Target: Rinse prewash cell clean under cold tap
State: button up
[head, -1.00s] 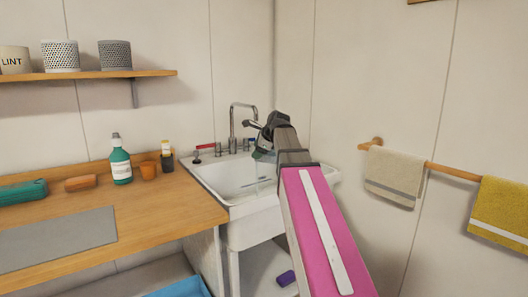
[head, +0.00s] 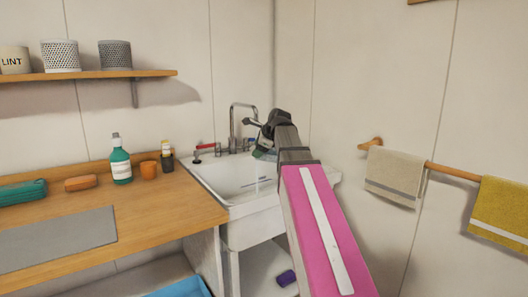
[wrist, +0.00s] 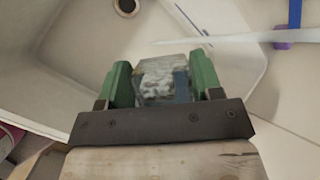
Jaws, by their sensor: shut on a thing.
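My gripper (wrist: 161,70) has green fingers shut on a small clear, box-like prewash cell (wrist: 163,82). Mottled pale grey patches and a blue-grey strip show on or through it. In the head view my gripper (head: 265,149) is over the white sink (head: 205,180), by the tap, and my arm hides part of the basin. The tap (head: 234,125) has an arched metal spout, with a red lever (head: 205,146) to its left. A thin water stream (head: 257,184) shows below the gripper. In the wrist view a pale streak, apparently water (wrist: 235,41), passes just beyond the cell; contact is unclear.
Walls close in behind and right, with a towel rail (head: 457,172). The drain (wrist: 127,6) shows in the basin.

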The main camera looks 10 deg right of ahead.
jog(key=shift+s+r, duration=0.75)
jog(key=shift+s, duration=0.2)
jog(key=shift+s+r, duration=0.75)
jog(key=shift+s, duration=0.15)
